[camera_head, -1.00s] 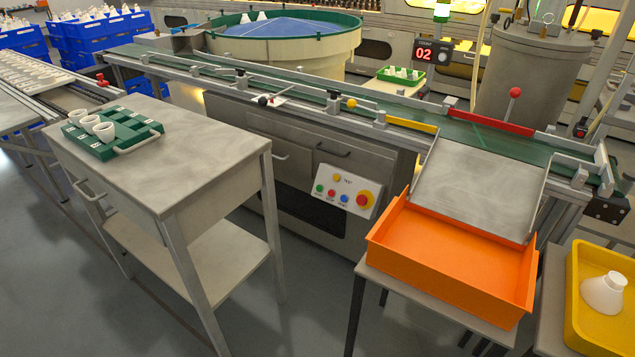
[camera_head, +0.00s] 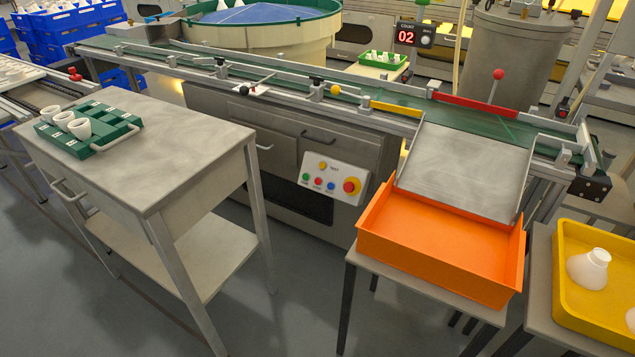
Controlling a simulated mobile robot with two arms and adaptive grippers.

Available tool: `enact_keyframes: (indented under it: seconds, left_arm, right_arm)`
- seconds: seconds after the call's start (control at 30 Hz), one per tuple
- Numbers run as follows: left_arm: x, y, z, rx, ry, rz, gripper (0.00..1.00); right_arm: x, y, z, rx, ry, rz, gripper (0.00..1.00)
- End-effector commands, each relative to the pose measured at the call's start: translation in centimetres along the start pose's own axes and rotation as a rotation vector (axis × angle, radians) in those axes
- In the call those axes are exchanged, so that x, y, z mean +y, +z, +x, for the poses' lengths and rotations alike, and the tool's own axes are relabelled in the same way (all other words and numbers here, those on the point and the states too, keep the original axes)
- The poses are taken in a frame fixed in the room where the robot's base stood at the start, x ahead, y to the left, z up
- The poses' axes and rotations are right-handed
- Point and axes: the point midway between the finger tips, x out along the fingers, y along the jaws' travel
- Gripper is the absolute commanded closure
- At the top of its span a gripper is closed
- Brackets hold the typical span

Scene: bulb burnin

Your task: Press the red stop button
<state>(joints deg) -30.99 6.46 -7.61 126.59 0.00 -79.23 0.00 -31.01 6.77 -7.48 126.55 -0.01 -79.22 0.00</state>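A white control panel (camera_head: 336,172) sits tilted on the front of the conveyor machine, left of the orange bin. It carries several small coloured buttons: a yellow one at the top, and green, red and blue ones in a row below. A larger red button (camera_head: 351,187) on a yellow base sits at the panel's right side. A smaller red button (camera_head: 317,183) sits between the green and blue ones. Nothing covers the panel. Neither of my grippers shows in the head view.
A grey metal table (camera_head: 178,150) with a green tray (camera_head: 98,141) of white cups stands at left. An orange bin (camera_head: 436,250) stands under a metal chute at right. A yellow tray (camera_head: 570,318) holds white parts. Open floor lies between the table and the orange bin.

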Motion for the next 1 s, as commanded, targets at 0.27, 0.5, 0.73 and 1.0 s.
enact_keyframes:
  seconds: [0.27,0.5,0.73,1.0]
  left_arm:
    - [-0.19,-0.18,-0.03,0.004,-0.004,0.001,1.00]
    - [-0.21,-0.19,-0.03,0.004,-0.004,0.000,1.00]
    - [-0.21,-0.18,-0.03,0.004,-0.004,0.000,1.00]
    - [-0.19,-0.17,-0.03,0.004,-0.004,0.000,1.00]
  right_arm:
    - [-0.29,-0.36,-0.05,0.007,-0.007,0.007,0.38]
    - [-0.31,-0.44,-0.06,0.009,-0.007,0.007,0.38]
    - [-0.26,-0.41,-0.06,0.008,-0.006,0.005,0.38]
    - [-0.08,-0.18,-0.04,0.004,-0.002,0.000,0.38]
